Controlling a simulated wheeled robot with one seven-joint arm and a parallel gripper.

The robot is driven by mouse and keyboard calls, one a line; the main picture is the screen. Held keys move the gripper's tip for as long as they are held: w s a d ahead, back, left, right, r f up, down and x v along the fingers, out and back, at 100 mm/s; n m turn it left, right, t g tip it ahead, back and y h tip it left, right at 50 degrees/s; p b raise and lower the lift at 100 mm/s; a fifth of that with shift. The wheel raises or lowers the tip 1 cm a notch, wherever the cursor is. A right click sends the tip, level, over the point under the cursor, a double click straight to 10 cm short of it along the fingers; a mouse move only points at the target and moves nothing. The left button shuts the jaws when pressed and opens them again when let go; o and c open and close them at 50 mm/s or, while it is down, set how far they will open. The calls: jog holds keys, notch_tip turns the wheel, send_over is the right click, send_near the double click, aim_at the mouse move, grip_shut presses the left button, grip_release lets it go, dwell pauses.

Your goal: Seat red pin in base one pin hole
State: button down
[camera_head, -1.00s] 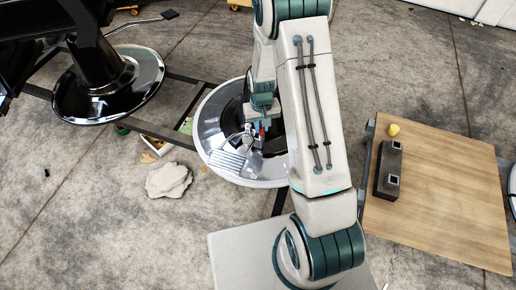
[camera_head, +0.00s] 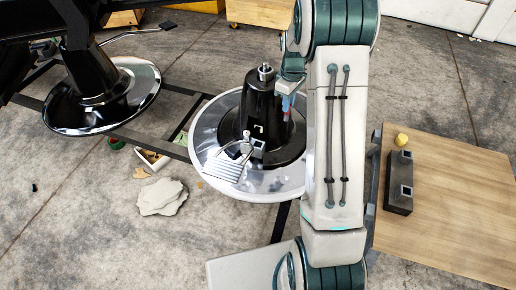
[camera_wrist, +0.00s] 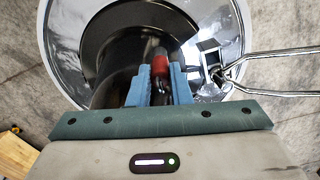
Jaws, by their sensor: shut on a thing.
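A red pin (camera_wrist: 160,66) is held between the blue fingers of my gripper (camera_wrist: 158,88) in the wrist view. In the head view my gripper (camera_head: 290,86) is shut on the red pin (camera_head: 286,103), at the right side of the black column. The round chrome base (camera_head: 205,153) has a black cone-shaped column (camera_head: 262,105) with a metal stub on top. A small square metal socket (camera_head: 258,146) sits low on the column's front; it also shows in the wrist view (camera_wrist: 209,47), right of the pin. I cannot make out the pin hole itself.
A metal pedal frame (camera_head: 232,165) juts from the base's front. Another chair base (camera_head: 130,85) stands at left. A stone-like slab (camera_head: 161,197) lies on the floor.

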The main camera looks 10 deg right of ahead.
jog(key=shift+s+a+f+b, duration=0.5)
jog(key=shift+a+f, duration=1.3)
jog(key=shift+s+a+f+b, duration=0.5)
jog(key=shift+a+f+b, duration=0.05)
jog(key=shift+a+f, duration=1.3)
jog(key=shift+s+a+f+b, duration=0.5)
jog(key=shift+a+f, duration=1.25)
jog(key=shift+a, duration=0.05)
jog(key=shift+f, duration=0.2)
jog(key=c, duration=1.3)
grip_release()
jog(key=shift+r, duration=0.15)
